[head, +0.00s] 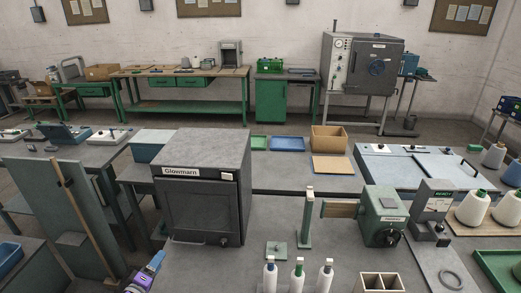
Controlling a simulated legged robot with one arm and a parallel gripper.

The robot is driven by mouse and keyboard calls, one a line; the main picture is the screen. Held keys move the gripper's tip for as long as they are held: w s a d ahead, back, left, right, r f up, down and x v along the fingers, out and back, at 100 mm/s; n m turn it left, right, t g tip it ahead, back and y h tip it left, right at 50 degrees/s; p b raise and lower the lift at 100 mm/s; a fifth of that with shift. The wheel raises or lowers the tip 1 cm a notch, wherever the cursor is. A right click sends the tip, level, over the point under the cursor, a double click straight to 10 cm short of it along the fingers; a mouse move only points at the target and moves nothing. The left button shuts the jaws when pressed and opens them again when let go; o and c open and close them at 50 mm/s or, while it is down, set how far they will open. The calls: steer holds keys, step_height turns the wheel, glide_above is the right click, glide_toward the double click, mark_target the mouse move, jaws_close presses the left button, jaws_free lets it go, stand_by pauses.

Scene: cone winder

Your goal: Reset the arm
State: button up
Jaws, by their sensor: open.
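My gripper (157,262) shows small at the lower left, blue and grey beyond a purple part of my arm at the bottom edge. It is open, and I see nothing held in it. It is in front of the dark Glowmarn cabinet (200,208), left of the bottles. A green winder unit (383,212) with a crank stands on the front table at the right. A brown bar (341,209) reaches left from it towards a green upright post (307,220). I cannot tell whether bar and post touch.
Three capped white bottles (297,276) and a divided wooden box (379,283) stand at the front edge. White cones (473,208) stand at the right. A leaning green panel (60,215) is at the left. Table surface (225,265) is bare below the cabinet.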

steer(key=w+d+r+y, duration=0.2)
steer(key=w+r+y, duration=0.3)
steer(key=w+r, duration=0.75)
steer(key=s+d+r+m+g+y, duration=0.2)
steer(key=d+r+g, duration=0.3)
steer(key=d+r, duration=0.65)
steer(key=s+d+m+g, duration=0.3)
steer(key=s+d+g, duration=0.3)
steer(key=s+d, duration=1.4)
steer(key=s+d+m+g+h, duration=0.1)
steer(key=s+d, duration=0.4)
steer(key=s, duration=0.5)
steer(key=s+d+m+g+h, duration=0.1)
steer(key=s+d+m+g, duration=0.2)
steer(key=s, duration=0.7)
steer(key=s+d+f+m+g+h, duration=0.1)
steer(key=s+d+g, duration=0.2)
steer(key=s+d, duration=0.4)
steer(key=s, duration=0.3)
steer(key=shift+d+m+h, duration=0.3)
steer(key=shift+d+m, duration=0.1)
